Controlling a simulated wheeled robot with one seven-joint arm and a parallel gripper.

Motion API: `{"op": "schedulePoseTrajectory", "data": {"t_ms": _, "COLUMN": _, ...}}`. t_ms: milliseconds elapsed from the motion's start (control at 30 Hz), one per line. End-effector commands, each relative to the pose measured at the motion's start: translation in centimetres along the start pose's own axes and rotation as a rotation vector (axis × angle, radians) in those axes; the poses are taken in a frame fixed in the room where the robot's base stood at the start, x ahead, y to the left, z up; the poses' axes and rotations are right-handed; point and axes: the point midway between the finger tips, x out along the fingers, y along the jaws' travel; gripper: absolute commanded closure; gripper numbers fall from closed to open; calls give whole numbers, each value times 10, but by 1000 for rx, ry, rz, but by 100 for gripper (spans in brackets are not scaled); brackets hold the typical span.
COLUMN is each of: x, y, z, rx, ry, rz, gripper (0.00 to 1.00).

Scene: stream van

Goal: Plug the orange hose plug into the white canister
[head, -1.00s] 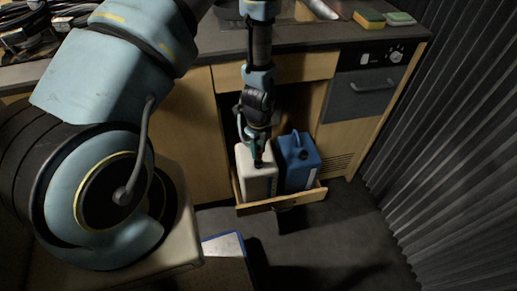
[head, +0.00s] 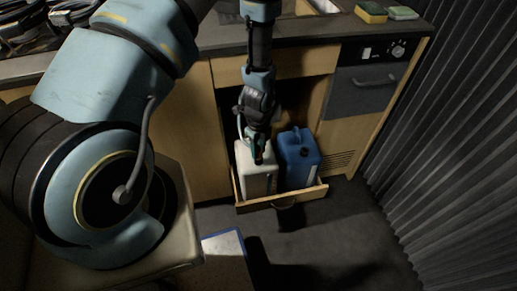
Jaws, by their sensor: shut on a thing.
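The white canister (head: 246,176) stands upright in the open drawer, on its left side. My gripper (head: 258,160) points down at the top of the white canister, with its fingertips at or just above it. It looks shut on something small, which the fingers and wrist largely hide. I cannot make out the orange hose plug, nor whether it sits in the canister's opening. A pale hose (head: 240,126) runs down beside my wrist towards the canister.
A blue canister (head: 300,165) stands right next to the white one. The pulled-out drawer (head: 300,198) has a low wooden front. A counter (head: 300,33) with sponges (head: 371,12) overhangs above. A cooker-like panel (head: 372,70) and a dark curtain (head: 450,120) lie to the right.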

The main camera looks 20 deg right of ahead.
Motion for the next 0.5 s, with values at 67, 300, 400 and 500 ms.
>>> {"op": "schedulePoseTrajectory", "data": {"t_ms": 67, "x": 3, "y": 0, "z": 0, "rx": 0, "ry": 0, "rz": 0, "gripper": 100}}
{"op": "schedulePoseTrajectory", "data": {"t_ms": 300, "x": 8, "y": 0, "z": 0, "rx": 0, "ry": 0, "rz": 0, "gripper": 100}}
{"op": "schedulePoseTrajectory", "data": {"t_ms": 400, "x": 7, "y": 0, "z": 0, "rx": 0, "ry": 0, "rz": 0, "gripper": 57}}
{"op": "schedulePoseTrajectory", "data": {"t_ms": 500, "x": 7, "y": 0, "z": 0, "rx": 0, "ry": 0, "rz": 0, "gripper": 45}}
